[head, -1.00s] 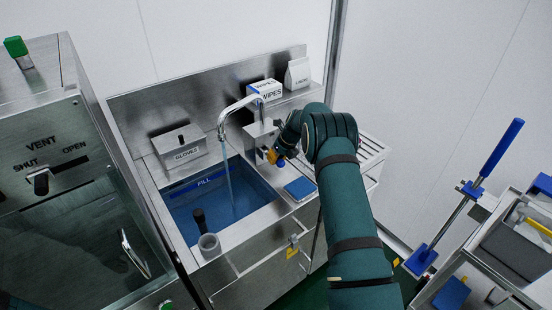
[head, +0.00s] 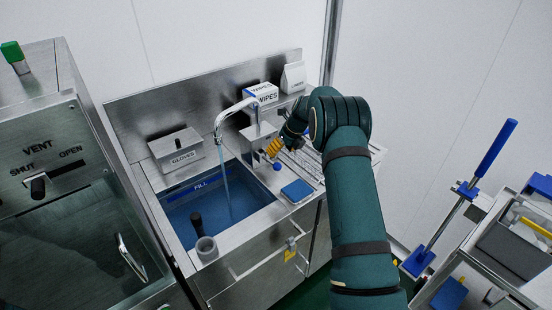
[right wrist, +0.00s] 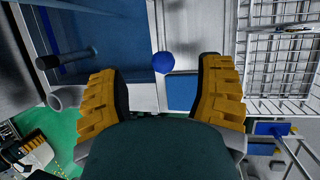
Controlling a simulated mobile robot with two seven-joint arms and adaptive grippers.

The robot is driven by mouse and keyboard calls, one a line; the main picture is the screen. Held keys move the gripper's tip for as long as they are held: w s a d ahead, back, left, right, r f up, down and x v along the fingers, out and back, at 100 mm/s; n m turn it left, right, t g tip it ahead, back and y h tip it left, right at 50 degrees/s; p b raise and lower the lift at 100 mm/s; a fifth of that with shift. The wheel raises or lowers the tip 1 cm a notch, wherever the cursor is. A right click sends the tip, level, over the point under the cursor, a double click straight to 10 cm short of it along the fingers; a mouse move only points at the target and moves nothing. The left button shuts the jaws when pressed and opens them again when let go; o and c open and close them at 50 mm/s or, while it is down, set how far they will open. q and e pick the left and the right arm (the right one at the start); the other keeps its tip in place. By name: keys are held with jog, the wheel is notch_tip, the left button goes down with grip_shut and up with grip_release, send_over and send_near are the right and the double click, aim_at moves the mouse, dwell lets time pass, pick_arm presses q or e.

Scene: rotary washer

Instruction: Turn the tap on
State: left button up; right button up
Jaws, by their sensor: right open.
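The chrome tap (head: 235,106) arches over the blue sink basin (head: 185,213) in the head view. A thin stream of water (head: 226,180) runs from its spout into the basin. A round blue knob (head: 277,167) sits at the sink's right side, below the tap. It also shows in the right wrist view (right wrist: 163,62), between and beyond my fingers. My right gripper (head: 274,147) has yellow fingers and is just above the knob in the head view. In the right wrist view the gripper (right wrist: 160,75) is open and empty, apart from the knob.
A gloves box (head: 177,150) and a wipes box (head: 261,93) stand behind the sink. A blue pad (head: 297,190) lies right of the basin. A grey cup (head: 206,248) is at the front edge. A wire rack (right wrist: 285,60) is at right, and a cart (head: 500,250) stands farther right.

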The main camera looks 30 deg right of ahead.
jog(key=v, duration=0.5)
jog(key=shift+f, duration=0.1)
jog(key=shift+f, duration=0.1)
jog(key=c, duration=0.5)
jog(key=shift+s+a+f+t+y+b, duration=0.2)
jog(key=shift+s+a+f+y, duration=0.15)
jog(key=shift+f, duration=0.15)
jog(key=shift+s+a+f+t+y+b, duration=0.1)
jog(key=shift+s+a+f+y+b, duration=0.1)
jog(key=shift+a+f+y, duration=0.25)
grip_shut()
jog(key=m+t+b, duration=0.4)
jog(key=t+b, duration=0.1)
jog(key=t, duration=0.4)
send_near(273, 164)
jog(key=shift+h, duration=0.3)
jog(key=s+a+f, duration=0.2)
jog(key=s, duration=0.1)
jog(key=shift+s+a+f, duration=0.2)
jog(key=shift+s+a, duration=0.05)
jog(key=shift+s, duration=0.1)
jog(key=x, duration=1)
jog(key=shift+s+d+f, duration=0.1)
jog(key=shift+f, duration=0.15)
